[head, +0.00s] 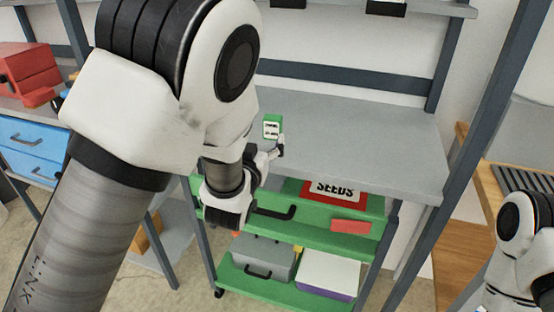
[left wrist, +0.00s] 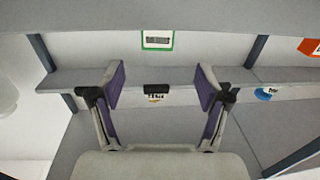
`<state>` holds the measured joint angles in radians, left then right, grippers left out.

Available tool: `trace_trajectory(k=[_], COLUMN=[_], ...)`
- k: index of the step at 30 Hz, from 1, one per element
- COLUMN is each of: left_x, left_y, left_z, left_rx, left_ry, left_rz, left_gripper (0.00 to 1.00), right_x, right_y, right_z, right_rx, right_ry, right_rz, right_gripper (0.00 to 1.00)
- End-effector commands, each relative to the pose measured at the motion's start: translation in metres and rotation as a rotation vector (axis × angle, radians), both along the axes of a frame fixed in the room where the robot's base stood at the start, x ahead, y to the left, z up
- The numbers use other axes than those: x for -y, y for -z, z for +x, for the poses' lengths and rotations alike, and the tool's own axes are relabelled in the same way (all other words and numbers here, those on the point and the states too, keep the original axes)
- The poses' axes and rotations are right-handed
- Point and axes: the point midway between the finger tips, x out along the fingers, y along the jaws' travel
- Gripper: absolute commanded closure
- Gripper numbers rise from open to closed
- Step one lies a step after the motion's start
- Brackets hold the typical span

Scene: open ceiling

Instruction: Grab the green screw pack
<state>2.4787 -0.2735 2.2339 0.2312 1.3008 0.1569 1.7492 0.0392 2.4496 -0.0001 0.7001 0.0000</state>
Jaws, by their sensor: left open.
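A green pack with a white label (head: 272,127) stands upright on the grey worktop, near its left part. My left gripper (head: 277,150) is just in front of it in the head view, partly hidden by my own arm; I cannot tell whether they touch. In the left wrist view the left gripper (left wrist: 161,78) is open, its purple-padded fingers wide apart with nothing between them. A green-edged item with a barcode (left wrist: 157,40) shows beyond the fingers, near the top centre; I cannot tell if it is the same pack. My right gripper is not visible.
The grey worktop (head: 370,140) is clear to the right of the pack. Below it stands a green cart (head: 315,238) with a SEEDS box (head: 333,189). Dark shelf posts (head: 484,110) rise on the right. An orange item (left wrist: 310,46) and a blue item (left wrist: 267,94) show at right.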

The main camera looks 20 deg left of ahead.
Motion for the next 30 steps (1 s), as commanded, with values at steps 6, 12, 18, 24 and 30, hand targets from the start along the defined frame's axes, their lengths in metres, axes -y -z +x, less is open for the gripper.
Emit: trace_trajectory(k=[6,12,18,24,30], left_x=[-0.002,-0.003,-0.004,-0.004,-0.004], left_y=[-0.004,-0.004,-0.003,-0.003,-0.003], left_z=[0.026,0.060,0.078,0.078,0.077], left_rx=[0.004,0.003,0.002,0.002,0.001], left_ry=[0.000,-0.001,-0.001,0.000,0.000], left_rz=[-0.003,-0.003,-0.001,-0.001,-0.001], left_gripper=[0.24,0.24,0.24,0.45,0.92], right_x=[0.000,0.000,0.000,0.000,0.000], right_y=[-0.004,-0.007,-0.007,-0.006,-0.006], right_z=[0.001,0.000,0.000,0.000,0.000], right_rx=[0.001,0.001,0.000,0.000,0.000], right_ry=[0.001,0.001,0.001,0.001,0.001], right_rz=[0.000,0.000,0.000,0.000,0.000], right_gripper=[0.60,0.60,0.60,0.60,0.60])
